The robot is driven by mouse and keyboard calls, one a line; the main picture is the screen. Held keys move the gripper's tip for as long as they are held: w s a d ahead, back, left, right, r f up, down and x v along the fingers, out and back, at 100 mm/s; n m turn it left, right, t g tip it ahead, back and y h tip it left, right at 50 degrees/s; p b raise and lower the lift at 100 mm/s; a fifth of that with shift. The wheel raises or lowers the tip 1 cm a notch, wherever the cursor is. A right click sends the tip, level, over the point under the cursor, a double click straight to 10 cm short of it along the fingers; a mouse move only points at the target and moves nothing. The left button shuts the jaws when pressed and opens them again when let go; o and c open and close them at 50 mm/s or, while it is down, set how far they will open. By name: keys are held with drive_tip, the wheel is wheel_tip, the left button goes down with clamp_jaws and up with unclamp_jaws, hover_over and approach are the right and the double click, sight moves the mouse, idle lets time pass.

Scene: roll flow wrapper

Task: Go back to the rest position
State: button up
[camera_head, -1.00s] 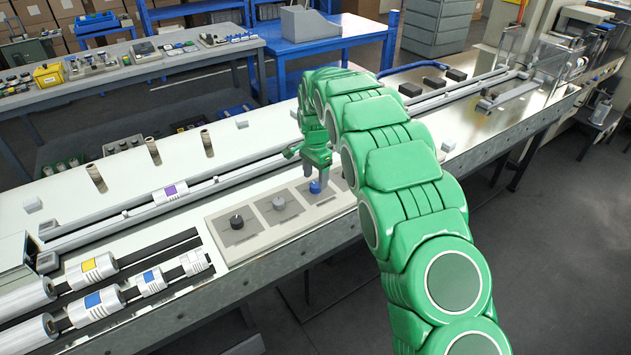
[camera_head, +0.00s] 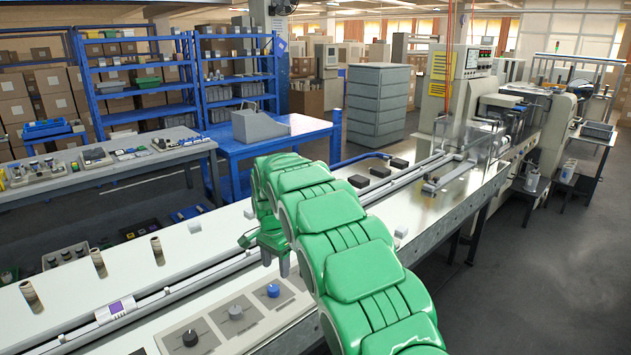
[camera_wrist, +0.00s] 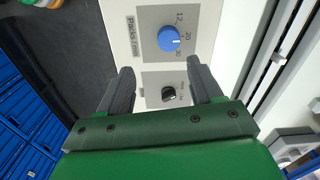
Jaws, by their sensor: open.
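A black knob (camera_wrist: 169,95) on a neighbouring plate shows between the fingers. In the head view, a grey knob (camera_head: 235,312) and a dark knob (camera_head: 190,338) sit left of the blue one.
The rail (camera_head: 160,298) runs along the bench, with a purple-marked pack (camera_head: 116,309) on it. Upright tan cores (camera_head: 157,250) stand behind it. Black blocks (camera_head: 380,171) lie farther along. A blue table (camera_head: 285,140) stands behind the bench. Open floor lies to the right.

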drive_tip(key=s+d+r+n, duration=0.2)
drive_tip(key=s+d+r, duration=0.5)
drive_tip(key=s+d, duration=0.35)
drive_tip(key=s+d+r+n, duration=0.1)
drive_tip(key=s+d+r, duration=0.6)
drive_tip(key=s+d, duration=0.35)
drive_tip(key=s+d+n+g, duration=0.1)
drive_tip(key=s+d, duration=0.3)
drive_tip(key=s, duration=1.1)
drive_tip(key=s+d+f+n, duration=0.1)
drive_tip(key=s+d+n, duration=0.2)
drive_tip(key=s, duration=1.2)
drive_tip(key=shift+s+d+g, duration=0.2)
drive_tip(key=shift+d+g, duration=0.2)
drive_tip(key=shift+d, duration=0.6)
drive_tip(key=shift+f, duration=0.1)
